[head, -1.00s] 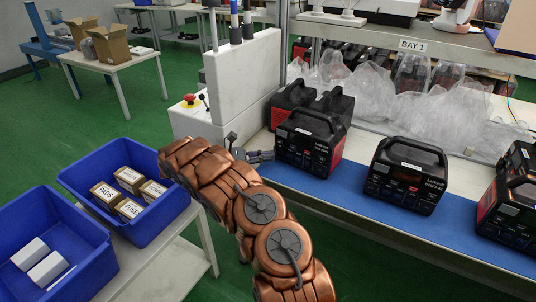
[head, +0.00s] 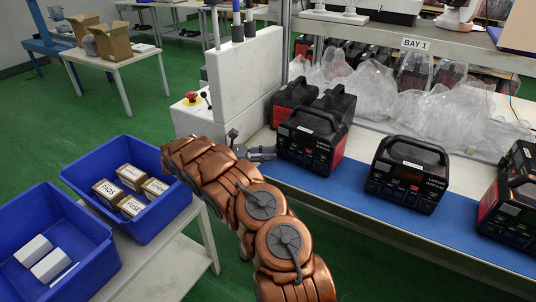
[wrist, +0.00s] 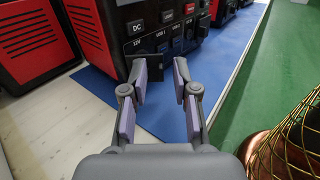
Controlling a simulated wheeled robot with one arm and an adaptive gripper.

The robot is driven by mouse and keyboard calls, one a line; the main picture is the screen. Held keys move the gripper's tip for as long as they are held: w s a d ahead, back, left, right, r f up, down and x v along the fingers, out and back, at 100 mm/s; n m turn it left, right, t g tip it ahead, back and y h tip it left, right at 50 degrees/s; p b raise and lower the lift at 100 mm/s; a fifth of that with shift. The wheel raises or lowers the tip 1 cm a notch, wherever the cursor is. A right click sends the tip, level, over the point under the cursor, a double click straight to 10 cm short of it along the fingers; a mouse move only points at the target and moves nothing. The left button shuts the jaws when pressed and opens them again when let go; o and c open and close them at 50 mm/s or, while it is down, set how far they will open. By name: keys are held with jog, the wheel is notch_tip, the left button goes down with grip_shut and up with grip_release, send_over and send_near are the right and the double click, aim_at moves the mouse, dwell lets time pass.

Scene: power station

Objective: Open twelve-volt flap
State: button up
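The power station (head: 310,143) is a black box with red sides and a top handle, on the blue mat at the left end of the bench. In the wrist view, its front panel (wrist: 172,30) shows DC and USB labels and a 12V label at lower left. A dark flat piece (wrist: 154,68), seemingly the twelve-volt flap, juts out below the 12V label beside the left finger. I cannot tell whether they touch. My gripper (wrist: 160,68) is open, its fingertips apart just in front of the panel. In the head view, my gripper (head: 268,153) is at the station's left front.
More power stations stand to the right on the blue mat (head: 345,190), the nearest (head: 407,175) well clear. A white cabinet with a red stop button (head: 192,98) stands at the left. Blue bins (head: 150,226) with boxes are at lower left. Clear plastic bags lie behind.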

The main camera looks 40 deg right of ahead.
jog(key=shift+w+a, duration=0.1)
jog(key=shift+v, duration=3.25)
jog(key=shift+w+a+f, duration=0.1)
jog(key=shift+w+a, duration=0.05)
jog(key=shift+a, duration=0.15)
